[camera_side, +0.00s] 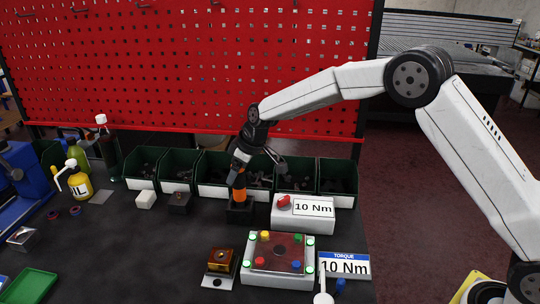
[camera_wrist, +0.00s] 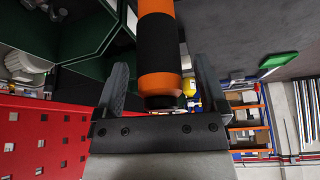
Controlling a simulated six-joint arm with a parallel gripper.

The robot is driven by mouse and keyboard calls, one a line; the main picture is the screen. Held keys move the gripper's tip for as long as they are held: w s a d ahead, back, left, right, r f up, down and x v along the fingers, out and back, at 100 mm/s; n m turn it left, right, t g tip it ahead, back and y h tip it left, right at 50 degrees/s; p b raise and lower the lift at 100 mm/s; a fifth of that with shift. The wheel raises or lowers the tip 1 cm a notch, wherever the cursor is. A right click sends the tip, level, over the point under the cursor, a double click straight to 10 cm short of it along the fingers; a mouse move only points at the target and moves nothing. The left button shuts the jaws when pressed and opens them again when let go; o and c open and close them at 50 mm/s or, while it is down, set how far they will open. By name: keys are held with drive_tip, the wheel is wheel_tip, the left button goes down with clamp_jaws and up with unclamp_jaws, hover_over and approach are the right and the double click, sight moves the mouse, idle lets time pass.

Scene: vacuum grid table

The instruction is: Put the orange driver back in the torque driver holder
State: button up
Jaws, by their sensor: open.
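The orange driver (camera_side: 239,188), with a black grip band, stands upright in a small black holder (camera_side: 240,213) on the dark table in the side view. My gripper (camera_side: 258,166) is just above and around the driver's upper end. In the wrist view the orange and black driver handle (camera_wrist: 158,45) lies between the two grey fingers of my gripper (camera_wrist: 162,85). The fingers are open, with visible gaps on both sides of the handle. The driver's lower tip is hidden in the side view.
A white box marked 10 Nm (camera_side: 303,214) stands close right of the holder. Green bins (camera_side: 337,178) line the back before a red pegboard (camera_side: 190,65). A fixture with coloured pieces (camera_side: 278,258) and a torque sign (camera_side: 345,265) are in front.

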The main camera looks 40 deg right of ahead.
drive_tip(key=shift+r, duration=0.1)
drive_tip(key=v, duration=1.2)
idle(0.6)
drive_tip(key=s+d+f+m+h, duration=0.1)
drive_tip(key=s+d+f+m, duration=0.1)
drive_tip(key=s, duration=0.7)
drive_tip(key=s+d+f+m+g, duration=0.1)
drive_tip(key=s+d+f+m, duration=0.1)
drive_tip(key=s+f, duration=0.4)
drive_tip(key=s+d+f+m+h, duration=0.1)
drive_tip(key=s+d+f, duration=0.3)
drive_tip(key=s, duration=0.9)
drive_tip(key=shift+d+f+m+h, duration=0.3)
drive_tip(key=shift+d+f+m, duration=0.05)
drive_tip(key=shift+m, duration=0.55)
drive_tip(key=shift+s, duration=0.1)
